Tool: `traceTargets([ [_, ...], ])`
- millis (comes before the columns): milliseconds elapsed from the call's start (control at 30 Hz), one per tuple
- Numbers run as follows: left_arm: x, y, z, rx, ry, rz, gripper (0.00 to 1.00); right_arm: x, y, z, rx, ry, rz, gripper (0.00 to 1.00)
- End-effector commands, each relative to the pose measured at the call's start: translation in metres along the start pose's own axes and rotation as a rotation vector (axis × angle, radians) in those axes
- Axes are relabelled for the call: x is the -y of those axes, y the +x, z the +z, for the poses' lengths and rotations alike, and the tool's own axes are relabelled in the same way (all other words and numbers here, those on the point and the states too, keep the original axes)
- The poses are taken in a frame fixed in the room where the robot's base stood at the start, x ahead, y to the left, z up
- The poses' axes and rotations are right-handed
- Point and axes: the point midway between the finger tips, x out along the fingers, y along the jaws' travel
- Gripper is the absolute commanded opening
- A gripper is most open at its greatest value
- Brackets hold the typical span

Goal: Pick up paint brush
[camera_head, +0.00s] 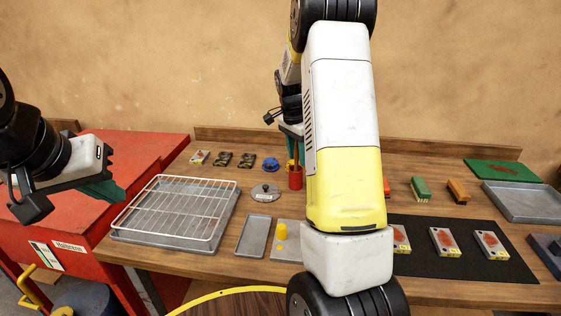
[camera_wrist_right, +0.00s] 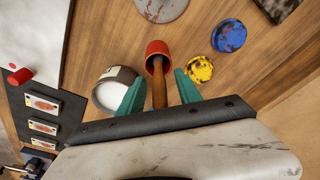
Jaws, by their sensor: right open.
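A red cup (camera_head: 296,180) stands on the wooden table with a brown handle, apparently the paint brush (camera_head: 295,158), sticking up out of it. In the right wrist view the red cup (camera_wrist_right: 158,49) and the brush handle (camera_wrist_right: 158,88) also show; the bristles are hidden in the cup. My right gripper (camera_wrist_right: 160,88) is open, with one green finger on either side of the handle in that view. In the head view my right gripper (camera_head: 292,131) is above the cup, partly hidden by my arm. My left gripper (camera_head: 107,190) is off to the left, far from the cup; its finger gap is unclear.
A yellow lid (camera_wrist_right: 199,69), a blue lid (camera_wrist_right: 229,35) and a white-topped can (camera_wrist_right: 115,90) are close around the cup. A wire rack (camera_head: 175,208) is at left. A black mat (camera_head: 455,265) with several painted blocks is at right.

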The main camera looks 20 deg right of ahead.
Motion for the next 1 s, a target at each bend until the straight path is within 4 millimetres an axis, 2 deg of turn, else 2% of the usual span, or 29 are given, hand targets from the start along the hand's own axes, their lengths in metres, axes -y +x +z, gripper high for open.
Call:
traceTargets([
  [133, 0.0, 0.0, 0.0, 0.0, 0.0, 0.0, 0.0, 0.0, 0.0, 0.0, 0.0, 0.0, 0.0, 0.41],
  [300, 0.0, 0.0, 0.0, 0.0, 0.0, 0.0, 0.0, 0.0, -0.001, 0.0, 0.0, 0.0, -0.001, 0.08],
  [333, 0.0, 0.0, 0.0, 0.0, 0.0, 0.0, 0.0, 0.0, -0.001, 0.0, 0.0, 0.0, -0.001, 0.02],
  [367, 0.0, 0.0, 0.0, 0.0, 0.0, 0.0, 0.0, 0.0, -0.001, 0.0, 0.0, 0.0, -0.001, 0.0],
  [767, 0.0, 0.0, 0.0, 0.0, 0.0, 0.0, 0.0, 0.001, -0.006, -0.001, -0.001, 0.0, -0.003, 0.0],
  [867, 0.0, 0.0, 0.0, 0.0, 0.0, 0.0, 0.0, 0.001, -0.02, -0.003, -0.001, -0.001, -0.004, 0.0],
  [1000, 0.0, 0.0, 0.0, 0.0, 0.0, 0.0, 0.0, 0.001, -0.049, -0.007, -0.002, -0.001, -0.006, 0.0],
])
